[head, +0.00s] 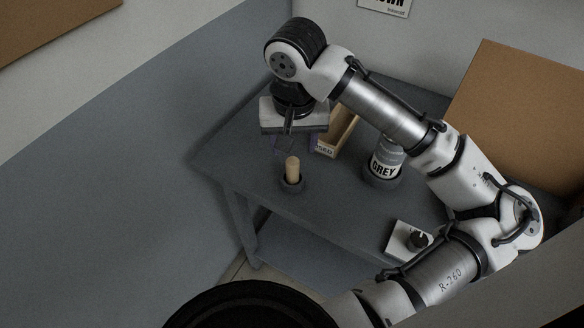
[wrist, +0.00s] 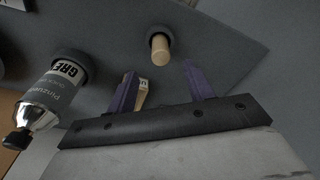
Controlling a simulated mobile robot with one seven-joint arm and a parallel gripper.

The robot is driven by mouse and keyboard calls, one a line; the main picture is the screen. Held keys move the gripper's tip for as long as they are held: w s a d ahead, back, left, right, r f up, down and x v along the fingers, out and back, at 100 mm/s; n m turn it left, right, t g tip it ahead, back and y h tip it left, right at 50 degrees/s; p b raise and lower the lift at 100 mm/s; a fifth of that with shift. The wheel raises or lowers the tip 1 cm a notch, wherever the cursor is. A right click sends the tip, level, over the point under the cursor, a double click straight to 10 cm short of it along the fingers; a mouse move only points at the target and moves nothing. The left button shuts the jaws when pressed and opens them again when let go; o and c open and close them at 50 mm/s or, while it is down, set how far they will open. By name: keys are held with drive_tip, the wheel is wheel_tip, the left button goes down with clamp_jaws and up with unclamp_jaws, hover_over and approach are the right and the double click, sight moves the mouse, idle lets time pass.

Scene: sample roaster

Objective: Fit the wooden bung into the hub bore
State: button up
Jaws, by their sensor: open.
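The wooden bung (head: 292,167) is a pale cylinder standing upright in a dark round holder (head: 292,187) on the grey table. It also shows in the wrist view (wrist: 160,48), ahead of the gap between my fingers. My gripper (head: 294,145) is above the table, a little above and behind the bung, pointing down. Its two purple fingers are apart with nothing held between them, as the wrist view also shows at my gripper (wrist: 158,70). I cannot make out a separate hub bore in either view.
A bottle labelled GREY (head: 386,160) stands in a dark ring right of the bung. A wooden box (head: 341,130) lies partly behind my gripper. A white box with a black knob (head: 410,240) sits near the table's right front. Table around the bung is clear.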

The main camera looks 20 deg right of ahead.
sight(293, 162)
drive_tip(key=shift+w+d+f+p, duration=0.15)
drive_tip(key=shift+f+p, duration=0.1)
drive_tip(key=shift+f, duration=1.05)
drive_tip(key=shift+w+a+f+p, duration=0.1)
drive_tip(key=shift+w+f+p, duration=0.15)
drive_tip(key=shift+f, duration=1.1)
drive_tip(key=shift+w+d+f+p, duration=0.1)
drive_tip(key=shift+f+p, duration=0.15)
drive_tip(key=shift+f, duration=1.05)
drive_tip(key=shift+c, duration=0.4)
drive_tip(key=c, duration=1)
